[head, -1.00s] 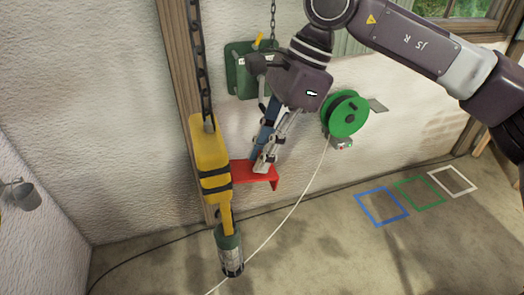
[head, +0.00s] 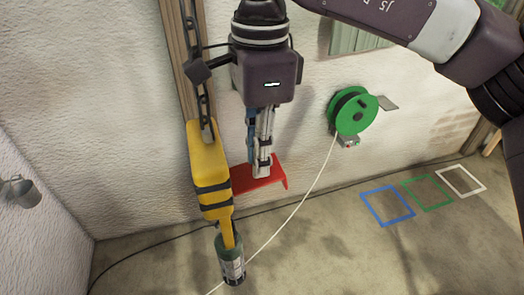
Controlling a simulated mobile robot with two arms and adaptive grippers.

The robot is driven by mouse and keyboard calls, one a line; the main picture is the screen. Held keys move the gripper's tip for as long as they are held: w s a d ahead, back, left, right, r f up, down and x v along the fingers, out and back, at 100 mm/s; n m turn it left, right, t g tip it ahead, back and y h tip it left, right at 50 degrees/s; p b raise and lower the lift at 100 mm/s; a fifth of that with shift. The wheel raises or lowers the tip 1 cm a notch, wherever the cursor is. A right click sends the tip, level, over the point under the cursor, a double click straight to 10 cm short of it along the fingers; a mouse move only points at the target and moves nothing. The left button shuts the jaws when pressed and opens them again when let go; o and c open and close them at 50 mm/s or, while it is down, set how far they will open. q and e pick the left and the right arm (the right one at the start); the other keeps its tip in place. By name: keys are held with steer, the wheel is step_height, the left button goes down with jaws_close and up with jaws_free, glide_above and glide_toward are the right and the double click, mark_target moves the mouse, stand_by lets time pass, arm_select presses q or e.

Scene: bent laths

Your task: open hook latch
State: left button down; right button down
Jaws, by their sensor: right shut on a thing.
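A yellow hook body (head: 208,160) with black bands hangs by a dark chain (head: 204,105) in front of a wooden post, leaning slightly. A red plate (head: 245,181) with a bent-down right end sticks out from its right side, and it looks like the latch. My right gripper (head: 262,171) points down with its fingers shut on the red plate. The fingertips cover part of the plate, so the exact contact is hidden. A green and grey cylinder (head: 231,262) hangs at the hook's lower end. My left gripper is not in view.
A green reel (head: 353,112) on the wall lets a white cord (head: 303,205) run down across the floor. Blue (head: 387,206), green (head: 427,192) and white (head: 461,181) outlined squares lie on the floor at right. A grey lamp-like fitting (head: 20,194) is at the left wall.

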steer(key=c, duration=2.2)
jaws_free()
steer(key=o, duration=0.4)
steer(key=shift+c, duration=0.2)
steer(key=shift+r, duration=0.1)
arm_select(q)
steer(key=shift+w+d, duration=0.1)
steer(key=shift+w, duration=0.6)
arm_select(e)
step_height(320, 180, up, 12)
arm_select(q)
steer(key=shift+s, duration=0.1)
